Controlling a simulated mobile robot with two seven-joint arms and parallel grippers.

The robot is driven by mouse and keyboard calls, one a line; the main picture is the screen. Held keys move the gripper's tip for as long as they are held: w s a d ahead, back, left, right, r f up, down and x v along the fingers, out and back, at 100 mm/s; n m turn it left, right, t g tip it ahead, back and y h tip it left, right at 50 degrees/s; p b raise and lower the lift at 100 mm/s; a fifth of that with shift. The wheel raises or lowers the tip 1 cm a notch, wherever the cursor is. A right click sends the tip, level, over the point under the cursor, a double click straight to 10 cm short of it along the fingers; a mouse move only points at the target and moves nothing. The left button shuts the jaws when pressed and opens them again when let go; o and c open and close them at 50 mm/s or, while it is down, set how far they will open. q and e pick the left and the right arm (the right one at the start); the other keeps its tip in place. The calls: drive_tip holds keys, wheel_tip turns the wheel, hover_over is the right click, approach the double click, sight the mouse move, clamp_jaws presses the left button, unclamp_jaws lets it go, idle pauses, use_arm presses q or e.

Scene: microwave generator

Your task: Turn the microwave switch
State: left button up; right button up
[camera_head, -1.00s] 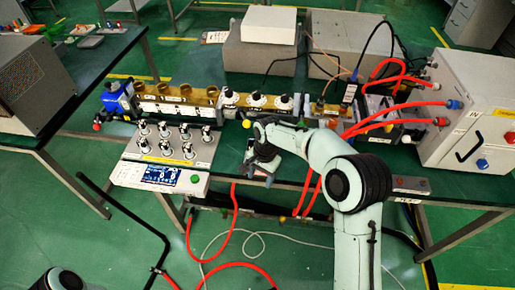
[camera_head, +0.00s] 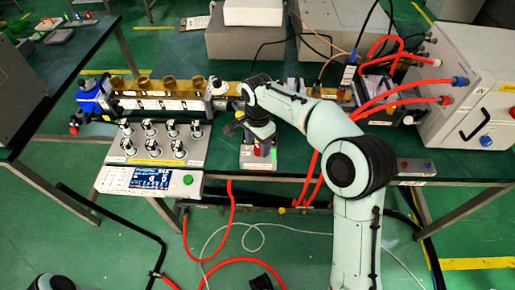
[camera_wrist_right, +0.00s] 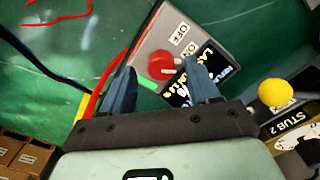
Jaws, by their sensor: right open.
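The switch is a red round knob (camera_wrist_right: 160,66) with a pale pointer mark, on a small grey box (camera_wrist_right: 165,28) labelled OFF and ON. In the head view the box (camera_head: 262,163) sits near the table's front edge, with the red knob (camera_head: 262,150) partly hidden by my gripper. My right gripper (camera_head: 250,138) is over the box. In the right wrist view its two fingers (camera_wrist_right: 162,76) are spread, with the knob appearing between the tips. I cannot tell whether they touch it. My left gripper is out of view.
A grey meter with several knobs and a screen (camera_head: 150,180) stands left of the box. A brass waveguide bench (camera_head: 165,103) runs behind. A yellow ball (camera_wrist_right: 275,93) is near the right finger. Red cables (camera_head: 400,110) lead to a cabinet (camera_head: 480,105) on the right.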

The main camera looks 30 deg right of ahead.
drive_tip(key=shift+f, duration=1.2)
drive_tip(key=c, duration=1)
drive_tip(key=shift+c, duration=0.2)
